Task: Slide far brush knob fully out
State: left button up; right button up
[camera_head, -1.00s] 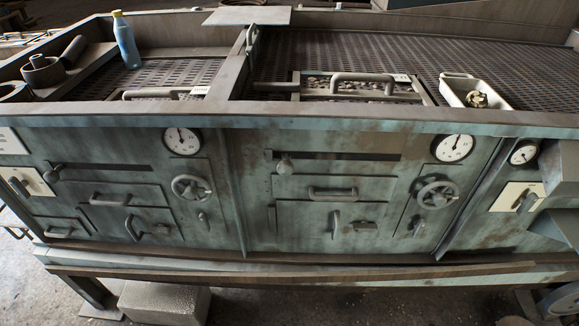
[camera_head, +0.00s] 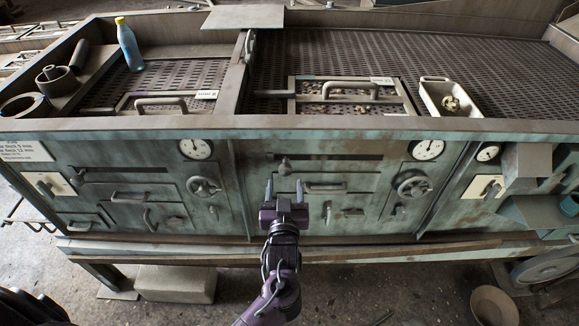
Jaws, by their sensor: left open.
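Two small round knobs sit at the left ends of dark horizontal slots in the green machine front. One knob (camera_head: 285,166) is on the middle panel and the other knob (camera_head: 78,176) is on the left panel. I cannot tell for sure which is the far brush knob. My left gripper (camera_head: 284,188) is open and empty, its fingers pointing up at the middle panel. It appears just below the middle knob, in front of a drawer handle (camera_head: 327,187), and does not hold the knob. My right gripper is not in view.
Handwheels (camera_head: 413,185) and round gauges (camera_head: 428,149) are on the panels. A screen tray with a handle (camera_head: 350,88), a white bin (camera_head: 447,98) and a blue bottle (camera_head: 129,45) are on the deck. A concrete block (camera_head: 175,283) lies below.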

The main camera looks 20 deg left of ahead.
aim_at(285, 174)
pick_arm(q)
jog(key=p+x, duration=0.1)
jog(key=x, duration=0.5)
jog(key=shift+w+f, duration=0.15)
jog(key=shift+w, duration=0.05)
jog(key=shift+c, duration=0.3)
grip_shut()
